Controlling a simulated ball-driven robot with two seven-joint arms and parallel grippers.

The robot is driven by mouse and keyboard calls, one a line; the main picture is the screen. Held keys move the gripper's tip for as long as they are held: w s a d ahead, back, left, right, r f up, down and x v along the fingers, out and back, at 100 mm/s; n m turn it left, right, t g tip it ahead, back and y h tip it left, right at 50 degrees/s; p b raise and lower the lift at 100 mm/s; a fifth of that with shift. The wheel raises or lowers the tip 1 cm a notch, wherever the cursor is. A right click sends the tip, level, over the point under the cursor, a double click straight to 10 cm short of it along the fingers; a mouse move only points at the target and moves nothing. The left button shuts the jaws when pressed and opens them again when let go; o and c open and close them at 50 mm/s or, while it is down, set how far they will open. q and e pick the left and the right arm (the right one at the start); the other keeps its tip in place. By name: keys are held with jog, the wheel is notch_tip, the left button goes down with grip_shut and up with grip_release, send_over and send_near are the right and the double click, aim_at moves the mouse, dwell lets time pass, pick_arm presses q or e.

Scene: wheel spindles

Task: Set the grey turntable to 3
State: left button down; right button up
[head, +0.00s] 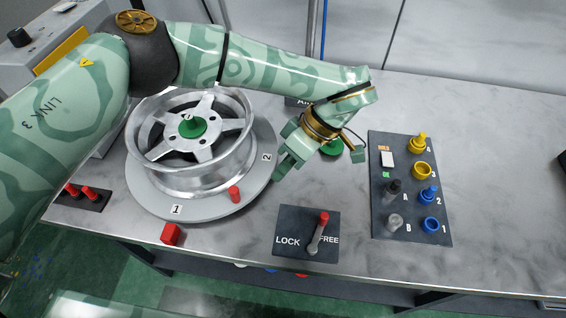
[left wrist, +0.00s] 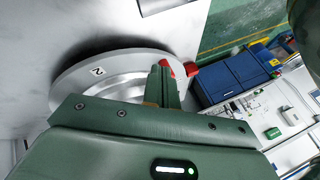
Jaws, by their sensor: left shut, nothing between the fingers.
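The grey turntable (head: 222,206) carries a silver wheel (head: 180,150) with a green cap (head: 194,126) at its hub. Label 1 (head: 176,209) is at the front, close to a red block (head: 172,234) on the table. Label 2 (head: 267,157) is at the right; no label 3 shows. A red peg (head: 234,194) stands on the disc between them. My left gripper (head: 281,172) is shut and empty at the disc's right edge; I cannot tell whether it touches. In the left wrist view its fingers (left wrist: 162,88) overlap the disc and the red peg. My right gripper is out of view.
A LOCK/FREE plate (head: 289,222) has a red-knobbed lever (head: 317,232) on the FREE side. A dark panel (head: 410,215) at right holds coloured pegs and rings. Table right of the panel is clear.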

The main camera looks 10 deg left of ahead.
aim_at(250, 191)
pick_arm(q)
jog(key=shift+n+y, duration=0.3)
jog(key=shift+y, duration=0.1)
jog(key=a+f, duration=0.4)
jog(key=a, duration=0.1)
jog(key=a+f, duration=0.2)
jog(key=shift+a, duration=0.2)
jog(key=shift+s, duration=0.15)
